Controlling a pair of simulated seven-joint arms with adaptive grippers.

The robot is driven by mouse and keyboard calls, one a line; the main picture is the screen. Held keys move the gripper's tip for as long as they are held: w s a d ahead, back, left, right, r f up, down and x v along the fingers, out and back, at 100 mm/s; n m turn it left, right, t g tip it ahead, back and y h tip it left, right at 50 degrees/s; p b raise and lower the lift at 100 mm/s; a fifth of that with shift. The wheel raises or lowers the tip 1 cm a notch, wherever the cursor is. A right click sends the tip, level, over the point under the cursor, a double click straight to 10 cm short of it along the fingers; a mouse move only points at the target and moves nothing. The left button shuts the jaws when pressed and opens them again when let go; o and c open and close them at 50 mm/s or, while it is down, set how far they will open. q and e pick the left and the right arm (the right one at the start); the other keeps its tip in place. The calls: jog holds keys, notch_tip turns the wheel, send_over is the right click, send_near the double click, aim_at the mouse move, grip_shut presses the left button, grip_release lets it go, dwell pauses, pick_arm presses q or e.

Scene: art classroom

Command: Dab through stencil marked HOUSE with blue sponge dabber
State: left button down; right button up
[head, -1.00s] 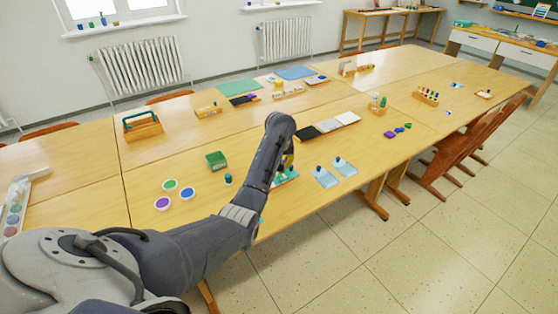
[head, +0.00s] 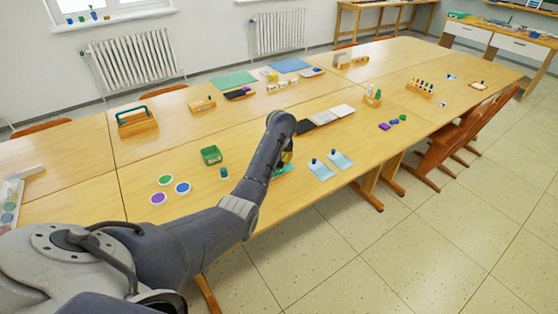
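One arm of mine, the left, comes in from the lower left over the table. Its end bends down and mostly hides the left gripper (head: 287,160), of which only a small dark and yellowish part shows. A teal sheet (head: 284,170) lies partly hidden beneath it. Two light blue sheets (head: 321,171) (head: 341,161) lie to its right, each with a small dark blue item at its top edge. A small teal upright item (head: 224,173) stands left of the arm. Round pads lie further left: green (head: 165,180), blue (head: 183,188), purple (head: 158,199). I cannot read any HOUSE mark.
A green box (head: 211,155) stands behind the pads. A wooden caddy (head: 136,123), dark and white panels (head: 325,117), a bottle rack (head: 420,88) and small coloured shapes (head: 392,123) are spread over the table (head: 90,190). Chairs (head: 450,140) stand at the right edge.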

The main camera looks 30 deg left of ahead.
pick_arm(q)
jog(key=shift+f, duration=0.6)
dwell(1.2)
jog(key=shift+r, duration=0.1)
jog(key=shift+r, duration=3.45)
jog(key=shift+a+x, duration=0.25)
jog(key=shift+x, duration=1.3)
jog(key=shift+a+x, duration=0.25)
jog(key=shift+x, duration=1.3)
jog(key=shift+s+f, duration=0.2)
jog(key=shift+f, duration=0.35)
jog(key=shift+r, duration=0.1)
notch_tip(320, 180, up, 7)
